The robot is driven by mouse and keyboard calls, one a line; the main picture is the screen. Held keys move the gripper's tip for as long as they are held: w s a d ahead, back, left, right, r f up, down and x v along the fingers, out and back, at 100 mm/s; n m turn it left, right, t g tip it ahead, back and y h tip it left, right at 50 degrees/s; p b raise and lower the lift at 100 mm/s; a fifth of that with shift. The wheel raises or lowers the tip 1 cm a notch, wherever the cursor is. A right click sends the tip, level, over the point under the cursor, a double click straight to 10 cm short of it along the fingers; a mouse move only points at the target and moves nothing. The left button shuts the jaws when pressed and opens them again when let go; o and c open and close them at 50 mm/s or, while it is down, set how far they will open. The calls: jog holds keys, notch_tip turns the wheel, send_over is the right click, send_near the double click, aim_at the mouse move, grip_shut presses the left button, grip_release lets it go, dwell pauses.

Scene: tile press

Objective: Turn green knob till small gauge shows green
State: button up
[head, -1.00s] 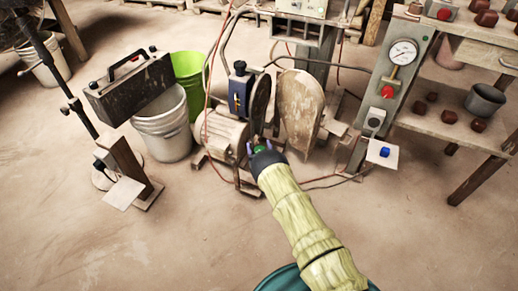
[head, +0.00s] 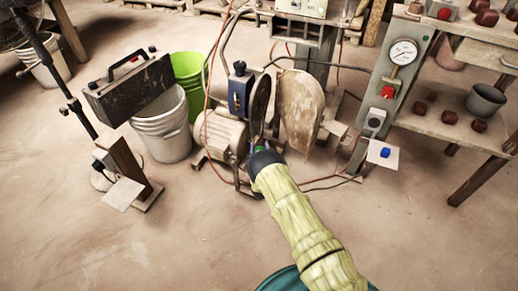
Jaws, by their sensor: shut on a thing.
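The green knob (head: 260,149) shows as a small green patch at the tip of my arm, low on the machine with the beige motor. My gripper (head: 255,147) is shut on it; its dark wrist hides most of the knob and the mounting behind. Small bluish finger parts show on either side of the green. A round white gauge (head: 402,53) sits on the grey-green panel at the upper right. Its needle and colours are too small to read. I cannot tell whether it is the small gauge.
The beige motor (head: 220,135) and a worn rounded guard (head: 300,110) flank my gripper. A red knob (head: 388,92) and a blue button (head: 385,153) are at the right. Buckets (head: 162,128) stand left. Cables run along the floor; the front floor is clear.

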jog(key=m+h+b, duration=0.1)
jog(key=h, duration=0.1)
jog(key=m+h+b, duration=0.1)
jog(key=h, duration=0.1)
jog(key=m+h+b, duration=0.1)
jog(key=shift+d+f+m+h, duration=0.25)
jog(key=shift+d+m+h, duration=0.05)
jog(key=shift+m+h, duration=0.1)
jog(key=shift+s+d+r+m+g+h+b, duration=0.1)
jog(key=shift+m+g+h+b, duration=0.35)
jog(key=shift+h, duration=0.3)
jog(key=shift+d+r+m+g+h+b, duration=0.1)
jog(key=shift+m+g+h+b, duration=0.15)
jog(key=shift+m+h+b, duration=0.4)
jog(key=shift+h, duration=0.3)
jog(key=o, duration=1)
jog(key=shift+s+a+r+p, duration=0.15)
jog(key=shift+s+a+p, duration=0.15)
jog(key=shift+s+p, duration=0.3)
jog(key=p+v, duration=0.5)
jog(key=v, duration=1.1)
jog(key=shift+d+p, duration=0.1)
jog(key=shift+p, duration=0.3)
